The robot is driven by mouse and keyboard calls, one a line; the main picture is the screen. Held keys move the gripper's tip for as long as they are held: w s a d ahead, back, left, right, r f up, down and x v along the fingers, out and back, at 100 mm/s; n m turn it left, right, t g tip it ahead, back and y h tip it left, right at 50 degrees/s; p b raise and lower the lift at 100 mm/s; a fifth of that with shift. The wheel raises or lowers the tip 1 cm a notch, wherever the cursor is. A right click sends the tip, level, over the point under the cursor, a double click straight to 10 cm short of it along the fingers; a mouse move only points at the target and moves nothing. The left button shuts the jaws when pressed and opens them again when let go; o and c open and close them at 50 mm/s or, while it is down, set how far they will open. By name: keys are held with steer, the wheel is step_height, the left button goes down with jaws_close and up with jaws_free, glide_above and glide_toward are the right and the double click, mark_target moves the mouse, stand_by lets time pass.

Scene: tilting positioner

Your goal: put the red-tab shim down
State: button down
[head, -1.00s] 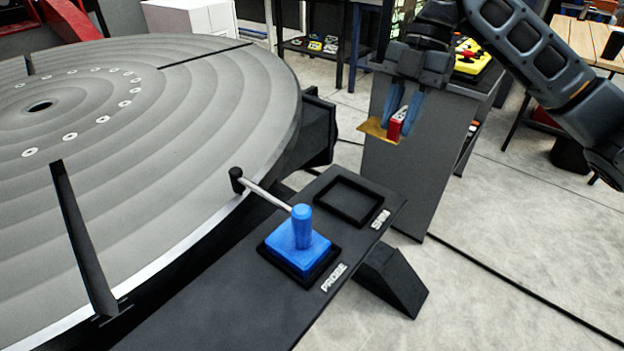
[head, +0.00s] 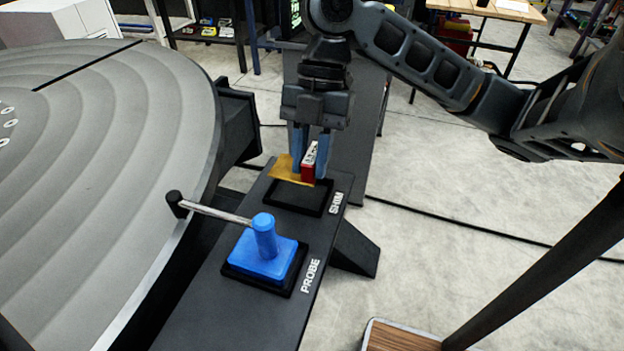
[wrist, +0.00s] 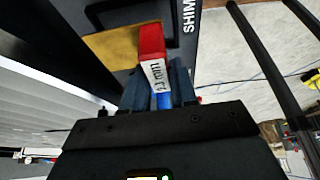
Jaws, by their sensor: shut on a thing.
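The red-tab shim is a thin brass-coloured sheet (head: 286,171) with a red block-like tab (head: 308,172). My gripper (head: 311,165) points down with its blue fingers shut on the red tab. The shim hangs at the far edge of the black frame marked SHIM (head: 292,208); the head view does not clearly show whether it touches. In the wrist view the red tab (wrist: 152,44) with a white label sits between the fingers, and the brass sheet (wrist: 108,47) extends to the left over the dark shelf.
A blue probe (head: 263,256) with a long rod stands in the frame marked PROBE, nearer than the SHIM frame. The rod points left toward the large grey round table (head: 130,180). Open floor (head: 450,230) lies to the right of the shelf.

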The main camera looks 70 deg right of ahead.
mark_target(314, 184)
steer(key=shift+s+a+f, duration=0.35)
steer(key=shift+a+f, duration=0.05)
steer(key=shift+f, duration=1.9)
steer(key=shift+f, duration=0.15)
steer(key=c, duration=0.9)
jaws_free()
steer(key=v, duration=1.2)
